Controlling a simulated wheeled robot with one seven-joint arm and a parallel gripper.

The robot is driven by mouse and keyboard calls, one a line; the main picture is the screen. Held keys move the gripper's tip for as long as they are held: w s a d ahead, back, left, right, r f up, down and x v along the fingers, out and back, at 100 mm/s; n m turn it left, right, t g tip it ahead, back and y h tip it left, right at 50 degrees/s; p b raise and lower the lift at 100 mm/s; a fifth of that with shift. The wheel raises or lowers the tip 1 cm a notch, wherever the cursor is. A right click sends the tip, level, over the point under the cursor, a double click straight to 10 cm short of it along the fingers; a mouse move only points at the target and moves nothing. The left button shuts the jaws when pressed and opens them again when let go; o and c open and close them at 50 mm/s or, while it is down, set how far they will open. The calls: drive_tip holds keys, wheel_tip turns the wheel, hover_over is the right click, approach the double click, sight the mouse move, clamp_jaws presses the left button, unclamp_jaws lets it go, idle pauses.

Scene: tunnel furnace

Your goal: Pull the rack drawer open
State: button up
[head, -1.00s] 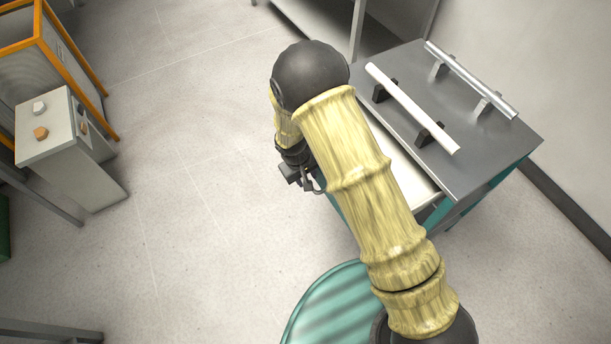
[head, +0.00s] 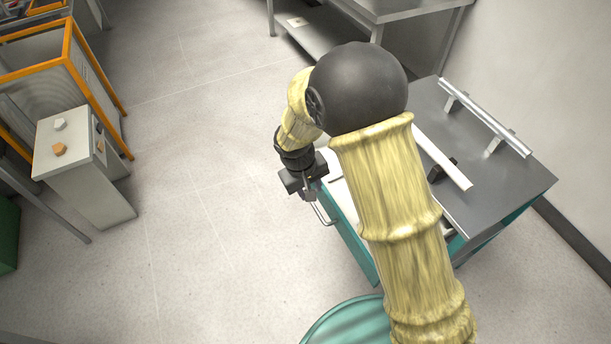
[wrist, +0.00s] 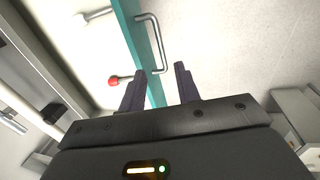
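The rack drawer has a teal front (head: 347,232) and a white inside, and stands partly out from under the grey cabinet top (head: 500,190). Its metal bar handle (head: 322,211) is on the front's outer face. In the wrist view the handle (wrist: 156,40) lies just beyond my fingertips, with its near end in line with the gap between them. My gripper (wrist: 160,70) is open, its two dark fingers apart with nothing gripped. In the head view my gripper (head: 310,190) is beside the handle; my arm hides much of the drawer.
A red knob (wrist: 113,80) shows inside the drawer in the wrist view. Bar rails (head: 490,118) stand on the cabinet top. A grey box with buttons (head: 75,150) and an orange-framed bin (head: 60,65) stand at the left. The floor (head: 190,230) between is clear.

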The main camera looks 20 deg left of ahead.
drive_tip(key=r, duration=0.5)
drive_tip(key=shift+s+a+r, duration=0.3)
drive_tip(key=shift+s+a, duration=0.1)
drive_tip(key=s+d+r+m+p, duration=0.2)
drive_tip(key=d+r, duration=0.3)
drive_tip(key=d, duration=0.5)
drive_tip(key=s+d+r+m+y+p, duration=0.1)
drive_tip(key=s+d+r+m+p, duration=0.1)
drive_tip(key=d, duration=0.8)
drive_tip(key=s+d+r+m+t+p, duration=0.1)
drive_tip(key=s+d+r+m+p, duration=0.2)
drive_tip(key=d+r, duration=0.5)
drive_tip(key=shift+d+m+y+p, duration=0.3)
drive_tip(key=shift+d+m+p, duration=0.15)
drive_tip(key=shift+d+m, duration=0.7)
drive_tip(key=shift+d, duration=0.1)
